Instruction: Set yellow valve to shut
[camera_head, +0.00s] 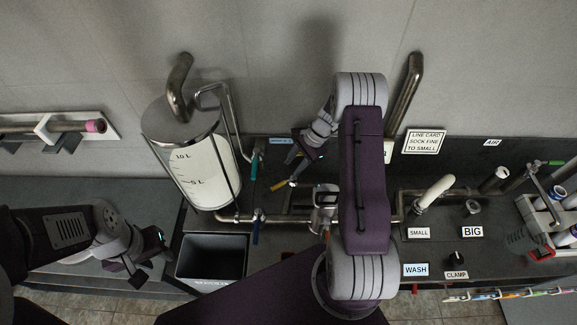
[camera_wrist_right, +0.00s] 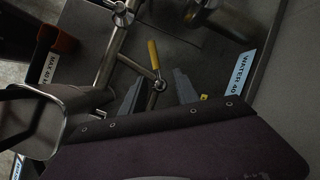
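The yellow valve's lever handle (camera_head: 279,187) shows in the head view left of my right arm, among the pipes. In the right wrist view the yellow lever (camera_wrist_right: 153,54) slants up and to the left from its metal valve body (camera_wrist_right: 160,85). My right gripper (camera_head: 299,158) is open above and behind the lever. In the right wrist view its grey fingers (camera_wrist_right: 158,97) point toward the valve, one on each side of its body, with the lever beyond; contact cannot be told. My left gripper (camera_head: 152,262) appears open and empty at the lower left, away from the valve.
The marked cylinder (camera_head: 205,170) stands left of the yellow valve, above a black bin (camera_head: 212,258). A WATER label (camera_wrist_right: 239,71) lies right of the valve in the wrist view. Pipes surround it.

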